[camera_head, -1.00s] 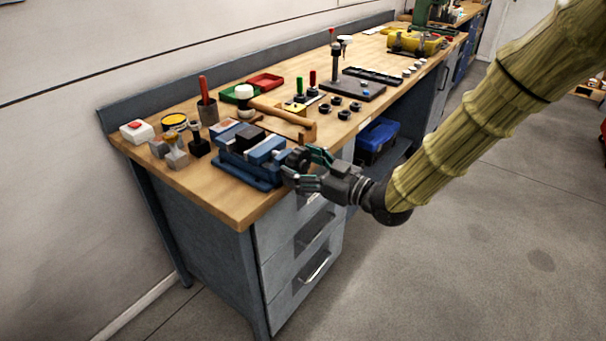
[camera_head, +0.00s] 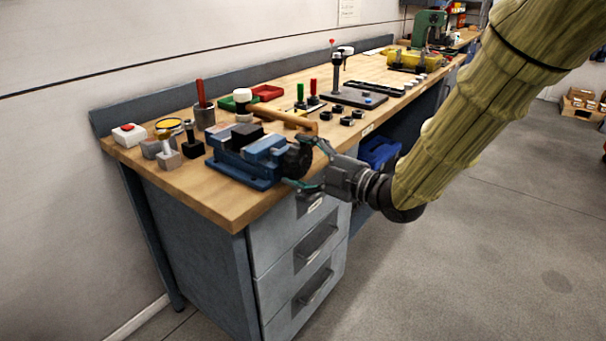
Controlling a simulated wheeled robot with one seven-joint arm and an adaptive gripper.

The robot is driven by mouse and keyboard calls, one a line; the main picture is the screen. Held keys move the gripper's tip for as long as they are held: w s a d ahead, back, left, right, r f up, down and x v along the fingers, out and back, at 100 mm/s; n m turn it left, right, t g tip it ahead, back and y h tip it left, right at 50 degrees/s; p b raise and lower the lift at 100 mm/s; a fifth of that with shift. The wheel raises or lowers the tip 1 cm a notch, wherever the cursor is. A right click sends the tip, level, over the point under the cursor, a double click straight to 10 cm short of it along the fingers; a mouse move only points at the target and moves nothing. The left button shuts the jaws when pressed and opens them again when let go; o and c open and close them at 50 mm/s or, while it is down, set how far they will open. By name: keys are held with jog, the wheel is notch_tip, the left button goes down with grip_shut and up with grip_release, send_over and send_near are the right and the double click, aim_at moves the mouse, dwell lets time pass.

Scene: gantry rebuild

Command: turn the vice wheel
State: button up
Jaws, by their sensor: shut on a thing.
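The blue vice (camera_head: 243,170) stands on the wooden workbench near its front left corner. Its dark wheel (camera_head: 297,158) is on the vice's right end, at the bench's front edge. My gripper (camera_head: 306,166) reaches in from the right, with its fingers around the wheel's rim. It is shut on the wheel. One finger shows above the wheel's right side and one below it. The wheel's far side and the exact finger contact are hidden.
A hammer with a wooden handle (camera_head: 283,121) lies just behind the vice. Small blocks, a red-button box (camera_head: 129,135) and a cup with a red-handled tool (camera_head: 203,108) stand to the left. Drawers (camera_head: 297,260) are below.

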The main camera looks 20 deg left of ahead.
jog(key=shift+f+n+b, duration=0.2)
jog(key=shift+n+b, duration=0.8)
jog(key=shift+n, duration=0.1)
jog(key=shift+r, duration=0.1)
jog(key=o, duration=1)
jog(key=shift+d, duration=0.1)
jog(key=v, duration=1.2)
jog(key=shift+r, duration=0.1)
